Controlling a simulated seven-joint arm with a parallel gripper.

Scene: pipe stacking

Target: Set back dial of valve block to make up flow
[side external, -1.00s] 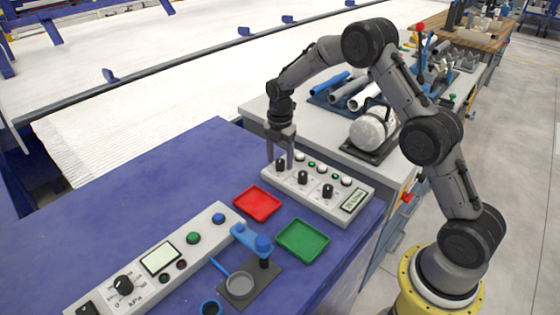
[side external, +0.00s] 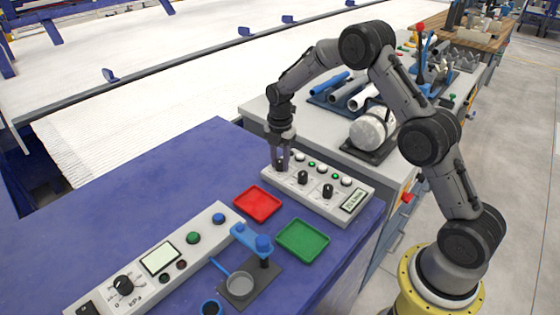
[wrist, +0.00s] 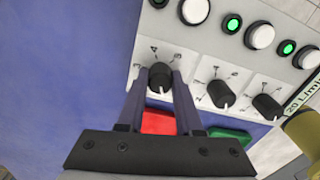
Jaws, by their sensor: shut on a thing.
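The valve block (side external: 336,204) is a light grey panel with a row of black dials, white and green buttons above them, and a small display (side external: 353,201) at its right end. My gripper (side external: 279,168) is at the leftmost dial in the side view. In the wrist view my gripper (wrist: 160,85) has its two fingers closed around the sides of that black dial (wrist: 160,75). The middle dial (side external: 303,177) and the right dial (side external: 328,191) stand free.
A red tray (side external: 258,203) and a green tray (side external: 303,240) lie in front of the block. A second panel (side external: 160,262) with a kPa dial and a blue stand (side external: 262,245) are nearer. Pipes (side external: 350,92) and a white cylinder (side external: 372,130) lie behind. The blue table is clear at left.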

